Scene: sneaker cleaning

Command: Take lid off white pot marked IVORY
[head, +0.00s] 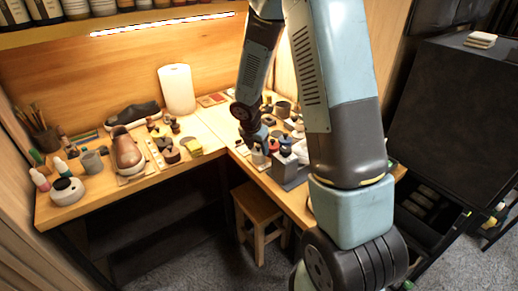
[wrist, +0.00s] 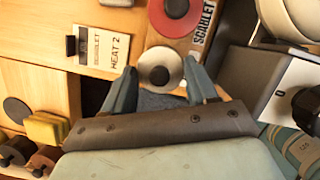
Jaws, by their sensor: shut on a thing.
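A white round lid (wrist: 149,58) with a dark knob (wrist: 159,75) sits between the two fingers of my gripper (wrist: 160,70) in the wrist view. The fingers are shut on the sides of this white piece. No IVORY marking is readable, and the pot body under the lid is hidden, so I cannot tell whether the lid is still on its pot. In the head view my gripper (head: 258,147) is low over the right worktop, beside small pots near its front edge.
A red-lidded pot (wrist: 175,18) marked SCARLET and a card (wrist: 104,48) reading SCARLET HEAT 2 are close by. A grey box-shaped device (wrist: 285,80) stands at the right. A yellow sponge (wrist: 45,128) lies at the left. A wooden stool (head: 260,212) stands below the worktop.

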